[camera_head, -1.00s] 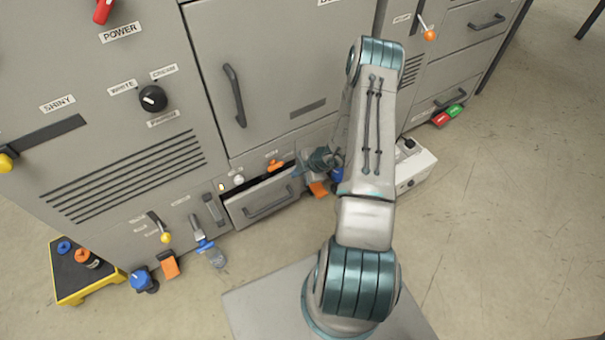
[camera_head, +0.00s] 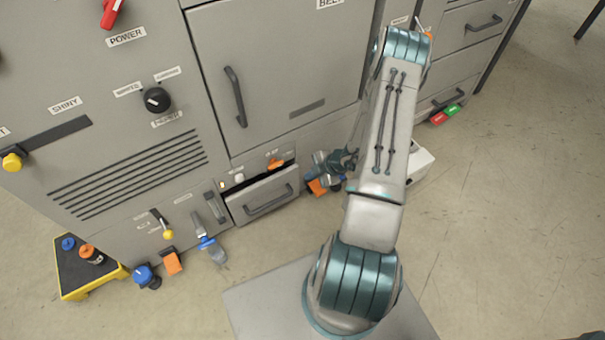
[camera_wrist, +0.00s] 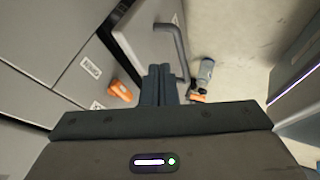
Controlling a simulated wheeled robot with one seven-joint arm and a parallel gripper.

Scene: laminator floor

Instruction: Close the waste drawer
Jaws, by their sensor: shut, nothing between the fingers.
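The waste drawer (camera_head: 282,187) is a low grey drawer with a dark bar handle (camera_head: 268,207), under the large cabinet door. It stands partly open, with a dark gap along its top edge. My gripper (camera_head: 325,165) is to the right of the drawer in the head view, partly hidden by my own arm. In the wrist view my gripper (camera_wrist: 158,72) has its fingers together and empty, in front of a grey panel with a bar handle (camera_wrist: 178,45). I cannot tell whether the fingertips touch that panel.
An orange knob (camera_head: 275,163) sits just above the drawer. A blue-topped bottle (camera_head: 212,248) stands on the floor at left, near a yellow-edged step (camera_head: 75,290). A white box (camera_head: 420,165) stands behind my arm. Floor on the right is clear.

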